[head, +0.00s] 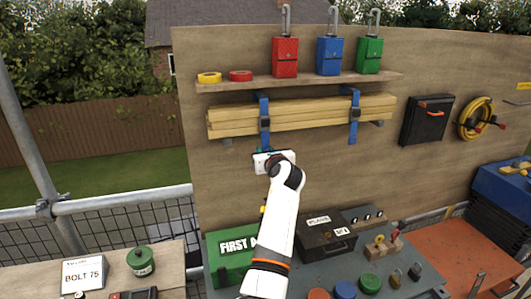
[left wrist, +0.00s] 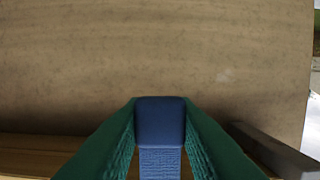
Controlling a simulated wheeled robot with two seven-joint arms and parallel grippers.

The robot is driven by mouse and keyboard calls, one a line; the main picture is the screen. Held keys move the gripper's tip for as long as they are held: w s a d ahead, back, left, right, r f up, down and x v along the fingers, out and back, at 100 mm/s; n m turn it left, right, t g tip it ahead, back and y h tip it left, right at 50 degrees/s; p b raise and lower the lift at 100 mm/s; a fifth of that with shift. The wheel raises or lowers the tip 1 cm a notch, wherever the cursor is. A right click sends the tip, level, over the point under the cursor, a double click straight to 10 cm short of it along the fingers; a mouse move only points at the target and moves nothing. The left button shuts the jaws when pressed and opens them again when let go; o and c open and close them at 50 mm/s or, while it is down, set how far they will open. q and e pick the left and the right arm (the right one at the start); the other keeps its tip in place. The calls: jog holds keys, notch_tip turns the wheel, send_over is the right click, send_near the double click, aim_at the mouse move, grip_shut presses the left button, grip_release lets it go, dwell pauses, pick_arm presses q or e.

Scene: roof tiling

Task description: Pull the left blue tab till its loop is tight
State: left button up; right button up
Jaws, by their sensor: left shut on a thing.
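The left blue strap (head: 264,104) loops around a bundle of wooden battens (head: 310,113) on the board, with a dark buckle at its front. Its tail hangs down to my left gripper (head: 264,152). In the left wrist view the blue tab (left wrist: 160,118) sits between the two green finger pads of my left gripper (left wrist: 160,125), which is shut on it. In the head view the gripper mostly hides the tab. I cannot tell how tight the loop is. The right blue strap (head: 354,105) hangs from the same bundle, untouched. My right gripper is out of view.
Above the bundle is a shelf (head: 300,82) with tape rolls and red, blue and green padlock-like boxes. Below stand a green first aid box (head: 228,258) and a dark case (head: 326,232). A black case (head: 427,120) and yellow coil (head: 476,118) hang at right.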

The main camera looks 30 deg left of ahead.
pick_arm(q)
jog(key=shift+f+b, duration=0.95)
jog(key=shift+f, duration=1.75)
jog(key=o, duration=1.5)
